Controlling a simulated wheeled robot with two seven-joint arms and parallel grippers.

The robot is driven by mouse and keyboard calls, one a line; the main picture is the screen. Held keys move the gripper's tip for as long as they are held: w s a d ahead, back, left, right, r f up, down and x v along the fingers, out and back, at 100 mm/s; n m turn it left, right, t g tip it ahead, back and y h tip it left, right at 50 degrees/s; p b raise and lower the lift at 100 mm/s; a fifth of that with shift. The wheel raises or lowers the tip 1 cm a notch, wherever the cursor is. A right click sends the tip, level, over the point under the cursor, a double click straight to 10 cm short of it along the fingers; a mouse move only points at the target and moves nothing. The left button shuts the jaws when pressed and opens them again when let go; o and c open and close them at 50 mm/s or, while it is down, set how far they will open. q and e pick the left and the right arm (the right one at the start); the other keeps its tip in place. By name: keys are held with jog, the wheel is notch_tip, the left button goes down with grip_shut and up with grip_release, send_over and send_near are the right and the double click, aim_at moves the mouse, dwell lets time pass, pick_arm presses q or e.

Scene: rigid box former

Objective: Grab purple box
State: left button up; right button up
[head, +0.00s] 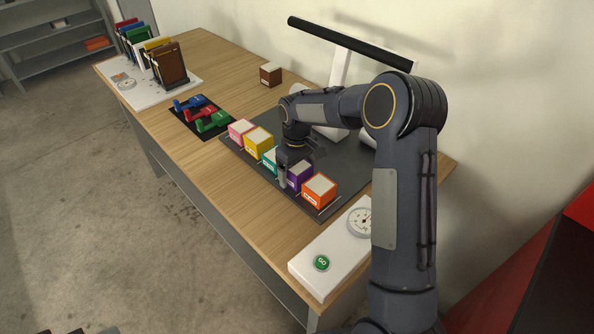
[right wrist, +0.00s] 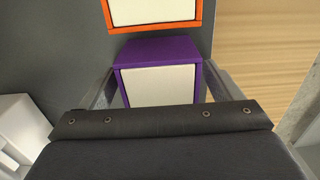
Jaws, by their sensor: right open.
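The purple box (head: 300,175) stands in a row of coloured boxes on a dark mat (head: 232,143), between the teal box and the orange box. Its cream top and purple side show in the right wrist view (right wrist: 158,50). My right gripper (head: 290,172) is at the purple box, coming from above. In the right wrist view its fingers (right wrist: 157,90) are open, one on each side of the purple box. I cannot tell whether they touch it. My left gripper is not in view.
The orange box (head: 319,190) is close beside the purple one, and the teal box (head: 270,158) is partly hidden by my gripper. Yellow (head: 258,142) and pink (head: 241,132) boxes stand farther along. A white panel with a green button (head: 321,262) is nearer. A brown box (head: 271,74) stands behind.

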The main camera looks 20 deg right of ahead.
jog(key=shift+c, duration=0.3)
jog(key=c, duration=1)
jog(key=shift+c, duration=0.4)
jog(key=shift+r, duration=0.15)
